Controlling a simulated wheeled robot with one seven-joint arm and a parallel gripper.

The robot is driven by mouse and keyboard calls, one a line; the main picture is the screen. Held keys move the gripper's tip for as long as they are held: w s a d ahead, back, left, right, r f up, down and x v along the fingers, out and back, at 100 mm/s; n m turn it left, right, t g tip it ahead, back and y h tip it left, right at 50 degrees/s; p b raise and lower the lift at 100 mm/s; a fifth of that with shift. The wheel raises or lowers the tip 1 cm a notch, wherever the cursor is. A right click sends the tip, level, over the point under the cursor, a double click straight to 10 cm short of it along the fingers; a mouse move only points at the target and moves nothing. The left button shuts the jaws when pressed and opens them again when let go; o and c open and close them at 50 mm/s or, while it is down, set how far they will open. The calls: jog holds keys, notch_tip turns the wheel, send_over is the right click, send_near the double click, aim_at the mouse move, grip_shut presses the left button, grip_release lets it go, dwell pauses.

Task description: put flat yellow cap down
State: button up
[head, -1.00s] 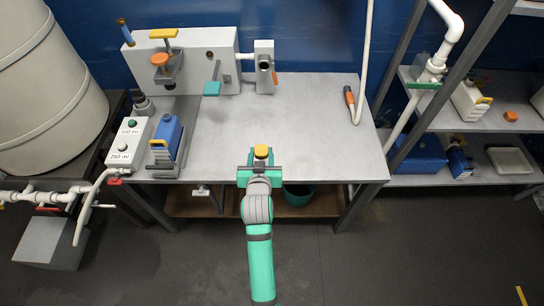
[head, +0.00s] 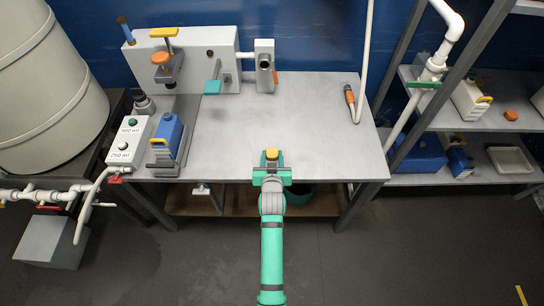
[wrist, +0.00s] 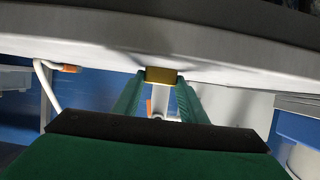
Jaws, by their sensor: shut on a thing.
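The flat yellow cap (head: 271,153) is at the tip of my gripper (head: 271,165), near the front edge of the metal workbench (head: 250,120). In the wrist view the yellow cap (wrist: 161,76) sits between the two green fingertips of my gripper (wrist: 160,80), which are shut on it. The bench surface also shows in the wrist view (wrist: 100,35). In these views I cannot tell whether the cap touches the bench.
A clamp station (head: 190,62) is at the back left. An orange-ended hose (head: 351,98) lies at the right. The bench middle is clear.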

jog(key=o, duration=1)
jog(key=shift+w+r, duration=0.1)
jog(key=s+r, duration=0.2)
jog(key=s, duration=2.7)
jog(key=shift+t, duration=0.9)
jog(key=r+v, duration=0.1)
jog(key=v, duration=0.5)
jog(key=r+v, duration=0.1)
jog(key=v, duration=0.5)
jog(key=w+r+v, duration=0.1)
jog(key=v, duration=0.6)
jog(key=shift+s+r, duration=0.15)
jog(key=shift+r, duration=0.2)
